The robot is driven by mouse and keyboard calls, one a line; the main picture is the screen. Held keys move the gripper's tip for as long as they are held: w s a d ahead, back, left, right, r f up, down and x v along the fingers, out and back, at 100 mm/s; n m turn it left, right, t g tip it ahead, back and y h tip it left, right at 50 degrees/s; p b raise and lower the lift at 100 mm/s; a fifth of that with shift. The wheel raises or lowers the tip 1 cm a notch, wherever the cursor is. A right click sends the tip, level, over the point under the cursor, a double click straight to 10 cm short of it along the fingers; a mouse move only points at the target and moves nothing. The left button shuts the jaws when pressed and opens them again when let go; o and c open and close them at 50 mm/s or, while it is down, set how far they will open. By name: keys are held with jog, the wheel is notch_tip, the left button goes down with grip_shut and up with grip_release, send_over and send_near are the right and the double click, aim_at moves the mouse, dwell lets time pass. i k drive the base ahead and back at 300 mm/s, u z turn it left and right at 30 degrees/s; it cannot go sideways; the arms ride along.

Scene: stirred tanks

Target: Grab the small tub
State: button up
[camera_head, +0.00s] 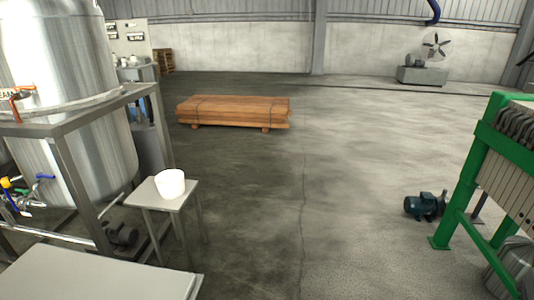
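A small white tub (170,184) stands upright on a small grey square-topped table (146,195) left of the middle in the head view. It sits near the middle of the tabletop, toward the back. Nothing touches it from the sides. My gripper does not show in this view, so I cannot see where it is or whether it holds anything.
A large steel tank (75,110) on a grey frame (72,127) stands at left. A pale flat surface (95,275) fills the near left. A timber stack (235,111) lies farther back. A green-framed machine (462,195) and a blue pump (424,206) are at right. The middle floor is clear.

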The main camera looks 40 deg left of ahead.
aim_at(171, 185)
jog(key=i, duration=0.25)
jog(key=u, duration=1.65)
jog(key=i, duration=2.9)
jog(key=u, duration=1.15)
